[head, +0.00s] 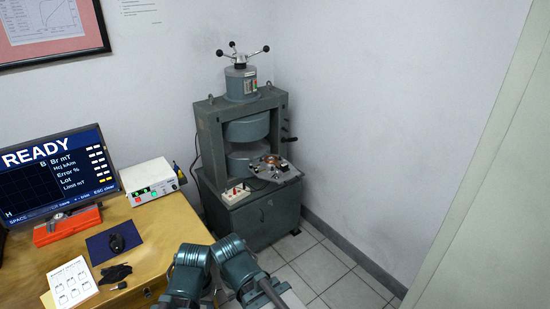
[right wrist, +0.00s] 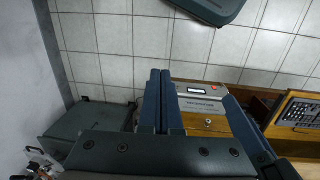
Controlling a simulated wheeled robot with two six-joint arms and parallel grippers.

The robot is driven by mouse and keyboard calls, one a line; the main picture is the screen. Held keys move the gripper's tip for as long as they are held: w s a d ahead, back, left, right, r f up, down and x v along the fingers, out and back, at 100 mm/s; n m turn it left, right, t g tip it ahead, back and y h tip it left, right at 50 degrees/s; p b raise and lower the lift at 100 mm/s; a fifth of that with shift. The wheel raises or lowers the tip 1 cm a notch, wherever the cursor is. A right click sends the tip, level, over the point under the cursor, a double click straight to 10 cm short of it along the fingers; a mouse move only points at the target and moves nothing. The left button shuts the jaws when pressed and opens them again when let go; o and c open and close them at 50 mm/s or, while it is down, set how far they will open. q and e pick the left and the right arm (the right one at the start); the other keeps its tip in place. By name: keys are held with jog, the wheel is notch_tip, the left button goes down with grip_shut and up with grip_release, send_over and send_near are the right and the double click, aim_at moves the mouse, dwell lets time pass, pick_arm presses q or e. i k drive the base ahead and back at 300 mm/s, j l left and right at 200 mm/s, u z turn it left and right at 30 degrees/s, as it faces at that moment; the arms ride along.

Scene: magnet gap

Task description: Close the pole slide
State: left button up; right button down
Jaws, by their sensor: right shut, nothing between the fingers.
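A grey-green magnet frame (head: 200,135) stands on a cabinet in the corner. Its upper pole (head: 246,128) and lower pole (head: 243,162) have a narrow gap between them. A grey plate with a copper-coloured round part (head: 273,161) sits at the front right of the poles; whether this is the pole slide I cannot tell. A dark side handle (head: 289,139) sticks out at the frame's right. My right gripper (right wrist: 160,72) shows in the right wrist view, its fingers together and empty, away from the magnet. My left gripper is not in view; only arm links show at the head view's bottom.
A white box with red knobs (head: 236,194) sits on the cabinet (head: 265,218). The wooden desk (head: 180,222) at left holds a monitor (head: 60,172) reading READY and a white instrument (head: 149,181). Tiled floor (head: 318,262) is open before the cabinet; a pale panel (head: 490,190) stands at right.

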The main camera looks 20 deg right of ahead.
aim_at(281, 178)
jog(key=i+l+u, duration=0.15)
jog(key=i+l, duration=0.2)
jog(key=i+l+u, duration=0.35)
jog(key=i+l, duration=0.25)
jog(key=l, duration=0.3)
